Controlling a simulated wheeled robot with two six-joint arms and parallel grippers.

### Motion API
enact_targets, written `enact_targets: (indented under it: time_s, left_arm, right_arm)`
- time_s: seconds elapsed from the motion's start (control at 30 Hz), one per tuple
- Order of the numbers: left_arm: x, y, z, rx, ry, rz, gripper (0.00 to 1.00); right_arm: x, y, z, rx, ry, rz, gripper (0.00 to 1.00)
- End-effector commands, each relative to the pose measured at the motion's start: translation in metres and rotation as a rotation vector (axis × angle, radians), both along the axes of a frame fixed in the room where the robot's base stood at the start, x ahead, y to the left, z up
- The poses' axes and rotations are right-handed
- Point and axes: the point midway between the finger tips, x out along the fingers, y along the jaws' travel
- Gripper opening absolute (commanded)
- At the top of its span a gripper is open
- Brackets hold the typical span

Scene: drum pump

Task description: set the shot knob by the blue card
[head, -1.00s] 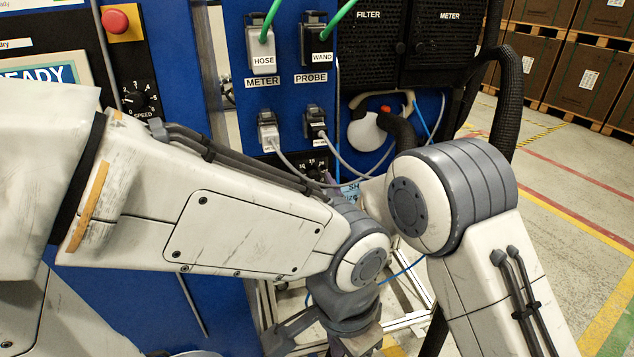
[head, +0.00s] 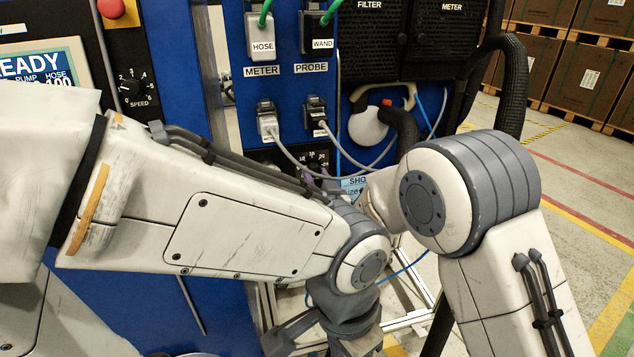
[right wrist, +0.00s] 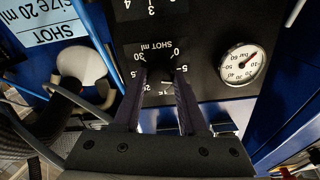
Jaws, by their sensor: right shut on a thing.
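The shot knob (right wrist: 160,73) is dark, on a black panel marked "SHOT ml" with a scale from 0 to 30, upside down in the right wrist view. The two purple fingers of my right gripper (right wrist: 160,82) are shut on it from both sides. Its pointer cannot be made out. The blue card (right wrist: 48,22) reads "SHOT SIZE 20 ml"; it also shows, partly hidden, in the head view (head: 354,184). In the head view my right gripper (head: 327,184) is mostly hidden behind my left arm. My left gripper (head: 318,335) hangs low, its fingertips unclear.
A pressure gauge (right wrist: 242,64) sits beside the shot dial. Hose and probe plugs (head: 263,45) with grey and green cables are on the blue cabinet above. A black hose (head: 511,90) loops at the right. Cartons (head: 590,75) stand on pallets behind.

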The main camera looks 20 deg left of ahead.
Motion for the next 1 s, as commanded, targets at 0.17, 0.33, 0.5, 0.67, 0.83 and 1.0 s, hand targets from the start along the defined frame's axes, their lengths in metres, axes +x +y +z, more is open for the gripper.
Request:
enact_targets:
  time_s: [0.17, 0.33, 0.5, 0.67, 0.83, 1.0]
  left_arm:
    - [0.000, 0.000, -0.026, 0.000, 0.000, 0.000, 0.50]
    - [0.000, 0.000, -0.045, 0.000, 0.000, 0.000, 0.50]
    - [0.000, 0.000, -0.064, 0.000, 0.000, 0.000, 0.50]
    - [0.000, 0.000, -0.082, 0.000, 0.000, 0.000, 0.50]
    - [0.000, 0.000, -0.101, 0.000, 0.000, 0.000, 0.50]
    - [0.000, 0.000, -0.121, 0.000, 0.000, 0.000, 0.50]
  right_arm:
    - [0.000, -0.001, -0.005, 0.139, 0.090, -0.003, 0.00]
    - [0.000, -0.001, -0.004, 0.274, 0.179, -0.004, 0.00]
    - [0.000, -0.001, -0.004, 0.407, 0.270, -0.003, 0.00]
    - [0.000, -0.001, -0.004, 0.533, 0.356, -0.004, 0.00]
    - [0.000, -0.001, -0.004, 0.667, 0.446, -0.003, 0.00]
    - [0.000, -0.001, -0.004, 0.801, 0.536, -0.003, 0.00]
